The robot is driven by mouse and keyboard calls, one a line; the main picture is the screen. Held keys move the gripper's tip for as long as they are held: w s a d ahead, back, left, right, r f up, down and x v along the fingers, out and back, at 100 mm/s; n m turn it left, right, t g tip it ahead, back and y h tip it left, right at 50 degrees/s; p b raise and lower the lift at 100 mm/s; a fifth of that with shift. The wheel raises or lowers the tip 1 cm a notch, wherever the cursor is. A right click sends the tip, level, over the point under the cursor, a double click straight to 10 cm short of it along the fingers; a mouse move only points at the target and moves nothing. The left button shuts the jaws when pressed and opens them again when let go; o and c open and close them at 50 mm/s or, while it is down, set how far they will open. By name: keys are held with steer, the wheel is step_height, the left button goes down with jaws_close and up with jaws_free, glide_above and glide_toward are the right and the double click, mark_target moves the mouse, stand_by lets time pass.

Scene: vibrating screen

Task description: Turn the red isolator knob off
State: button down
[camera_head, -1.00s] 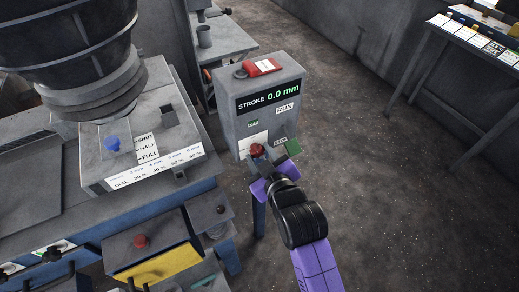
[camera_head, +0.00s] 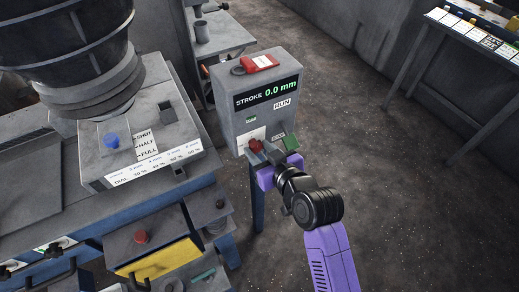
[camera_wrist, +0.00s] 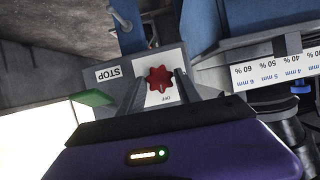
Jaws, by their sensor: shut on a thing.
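The red isolator knob (camera_head: 255,146) is on the lower front of the grey control box (camera_head: 236,122). In the wrist view the knob (camera_wrist: 159,79) is a star-shaped red grip on a pale plate, with an upside-down OFF label (camera_wrist: 167,98) near it. My gripper (camera_head: 258,152) is at the box front, with its purple body just below and right of the knob. In the wrist view my gripper's fingers (camera_wrist: 160,84) stand on either side of the knob, shut on it. Where the knob points is hard to read.
A green block (camera_head: 290,142) sits right beside my gripper. The box display (camera_head: 268,94) reads STROKE 0.0 mm, with a RUN label (camera_head: 283,104) below. A red padlock-like tag (camera_head: 259,64) lies on top. Open floor is to the right.

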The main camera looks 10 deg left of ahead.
steer(key=c, duration=0.9)
jaws_free()
steer(key=shift+o, duration=0.2)
steer(key=shift+s, duration=0.1)
steer(key=b+v, duration=0.1)
steer(key=v, duration=0.6)
steer(key=shift+s+d, duration=0.2)
steer(key=shift+d, duration=0.05)
steer(key=shift+w+r, duration=0.1)
steer(key=shift+r, duration=0.1)
